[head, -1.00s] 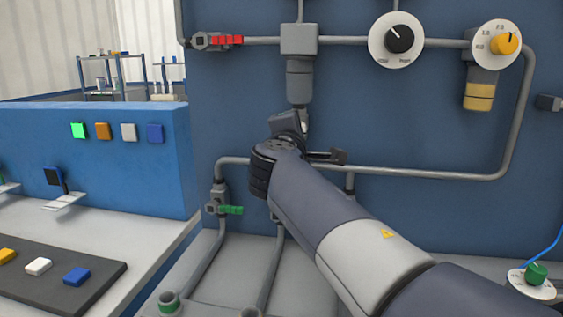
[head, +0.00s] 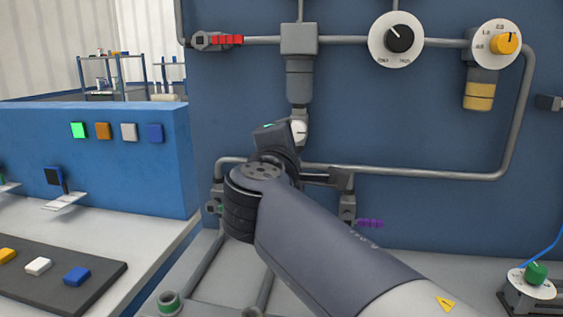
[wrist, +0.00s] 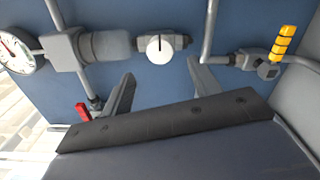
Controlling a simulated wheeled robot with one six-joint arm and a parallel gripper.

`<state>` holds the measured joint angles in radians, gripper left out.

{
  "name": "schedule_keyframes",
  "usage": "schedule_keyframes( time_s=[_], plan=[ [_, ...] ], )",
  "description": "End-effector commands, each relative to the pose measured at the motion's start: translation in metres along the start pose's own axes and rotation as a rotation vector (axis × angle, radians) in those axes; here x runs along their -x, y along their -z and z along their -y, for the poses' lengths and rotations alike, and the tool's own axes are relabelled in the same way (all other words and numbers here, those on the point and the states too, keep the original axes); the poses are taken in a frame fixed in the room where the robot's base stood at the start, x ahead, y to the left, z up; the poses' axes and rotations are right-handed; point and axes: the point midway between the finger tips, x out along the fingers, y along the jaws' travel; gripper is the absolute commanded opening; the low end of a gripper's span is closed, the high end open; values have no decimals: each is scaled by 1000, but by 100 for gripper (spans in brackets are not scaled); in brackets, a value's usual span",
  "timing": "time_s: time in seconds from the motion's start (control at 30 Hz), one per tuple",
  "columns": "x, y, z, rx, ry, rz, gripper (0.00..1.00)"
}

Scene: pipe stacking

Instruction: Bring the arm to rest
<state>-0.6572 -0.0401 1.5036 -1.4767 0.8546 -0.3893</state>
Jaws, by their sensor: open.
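My gripper (wrist: 163,82) shows in the wrist view with its two grey fingers spread wide apart. Nothing is held between them. Behind them is the blue panel with a white round knob (wrist: 159,47) on a pipe. In the head view my arm (head: 330,245) reaches up from the lower right, bent at the dark wrist joint (head: 258,195). The wrist is in front of the panel, below the grey cylinder (head: 299,80). Most of the gripper is hidden behind the wrist there.
The blue panel carries pipes, a red-handled valve (head: 222,40), a black dial (head: 399,39), a yellow-knobbed regulator (head: 504,43) and a purple-handled valve (head: 369,223). A green knob (head: 536,272) stands at lower right. A dark mat (head: 110,275) with coloured blocks lies left.

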Motion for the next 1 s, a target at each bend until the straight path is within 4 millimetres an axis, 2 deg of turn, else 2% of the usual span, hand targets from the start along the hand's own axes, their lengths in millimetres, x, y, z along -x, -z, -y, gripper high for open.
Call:
schedule_keyframes(
  time_s=[0.13, 0.73, 0.8, 1.0],
  plan=[
    [23, 0, -1, -2, -2, -4, 59],
    [-93, -1, 1, 1, 2, 5, 59],
    [-89, -2, -6, 63, 1, 0, 59],
    [-88, -1, -6, 220, 2, -1, 59]
  ],
)
